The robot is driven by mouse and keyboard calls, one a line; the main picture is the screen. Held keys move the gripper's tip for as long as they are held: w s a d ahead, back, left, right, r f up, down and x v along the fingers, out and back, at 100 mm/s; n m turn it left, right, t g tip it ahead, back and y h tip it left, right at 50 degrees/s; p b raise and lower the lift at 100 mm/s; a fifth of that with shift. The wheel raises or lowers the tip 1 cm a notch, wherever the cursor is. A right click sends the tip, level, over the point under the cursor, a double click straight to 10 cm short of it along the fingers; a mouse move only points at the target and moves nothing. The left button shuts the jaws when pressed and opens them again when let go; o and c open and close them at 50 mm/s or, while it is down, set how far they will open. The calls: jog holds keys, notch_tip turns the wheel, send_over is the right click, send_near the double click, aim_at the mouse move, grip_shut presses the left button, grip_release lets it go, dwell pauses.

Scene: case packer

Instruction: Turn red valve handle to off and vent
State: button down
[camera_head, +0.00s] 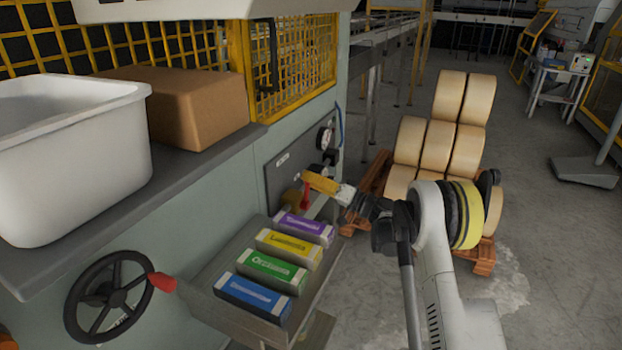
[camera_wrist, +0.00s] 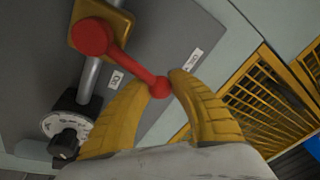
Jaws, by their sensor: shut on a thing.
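The red valve handle (camera_wrist: 128,66) shows in the wrist view, with its round hub on a yellow valve body (camera_wrist: 112,20) and its knobbed end between my fingertips. My gripper (camera_wrist: 164,86) is shut on that knobbed end. In the head view my gripper (camera_head: 312,182) reaches the grey panel (camera_head: 285,168), and a bit of the red handle (camera_head: 306,196) shows below the yellow fingers. A label (camera_wrist: 117,79) sits beside the pipe and another label (camera_wrist: 195,57) lies past the fingertips. Most of the valve is hidden by my gripper in the head view.
A pressure gauge (camera_head: 325,138) is on the panel. A shelf (camera_head: 207,268) with several coloured boxes stands just in front. A black handwheel (camera_head: 108,297) with a red knob is at lower left. A pallet (camera_head: 372,182) of rolls stands at right.

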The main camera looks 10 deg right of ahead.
jog(key=shift+s+a+n+g+y, duration=0.3)
jog(key=shift+s+n, duration=0.2)
jog(key=shift+n, duration=0.4)
jog(key=shift+s+a+n+g+y, duration=0.15)
jog(key=shift+s+a+n, duration=0.3)
jog(key=shift+n, duration=0.45)
jog(key=shift+s, duration=0.1)
jog(key=c, duration=1)
grip_release()
jog(key=shift+c, duration=0.2)
jog(key=shift+d, duration=0.15)
jog(key=v, duration=1.1)
jog(key=shift+s+d, duration=0.25)
jog(key=shift+d, duration=0.1)
